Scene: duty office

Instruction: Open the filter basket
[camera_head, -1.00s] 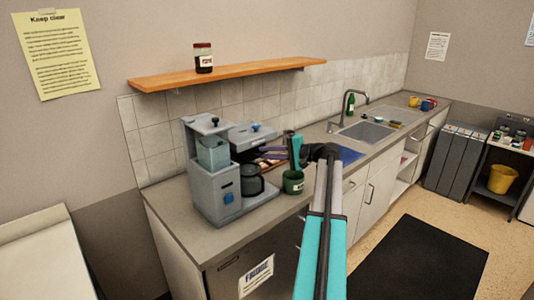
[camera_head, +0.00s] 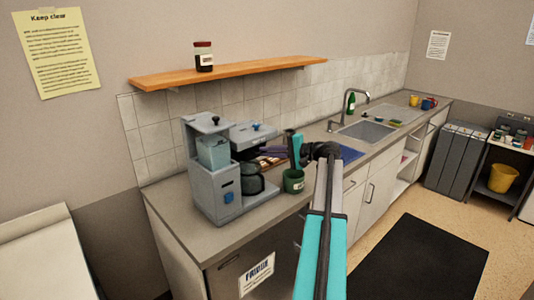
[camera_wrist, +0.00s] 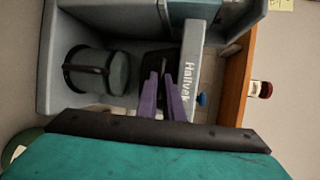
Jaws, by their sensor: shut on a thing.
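The grey coffee maker (camera_head: 212,180) stands at the near left end of the counter, with a dark jug (camera_head: 252,180) in its bay. In the wrist view the coffee maker (camera_wrist: 192,40) appears turned sideways, with the jug (camera_wrist: 92,70) at left. The dark filter basket (camera_wrist: 152,60) sits between the jug and the lettered grey top part. My gripper (camera_wrist: 163,78) has its purple fingers shut on the basket's dark handle. In the head view my gripper (camera_head: 268,150) reaches in from the right, and the basket is mostly hidden in shadow.
A wooden shelf (camera_head: 235,74) with a jar (camera_head: 203,57) is above. The sink (camera_head: 366,131) is farther right, with a dark mat (camera_head: 420,255) on the floor.

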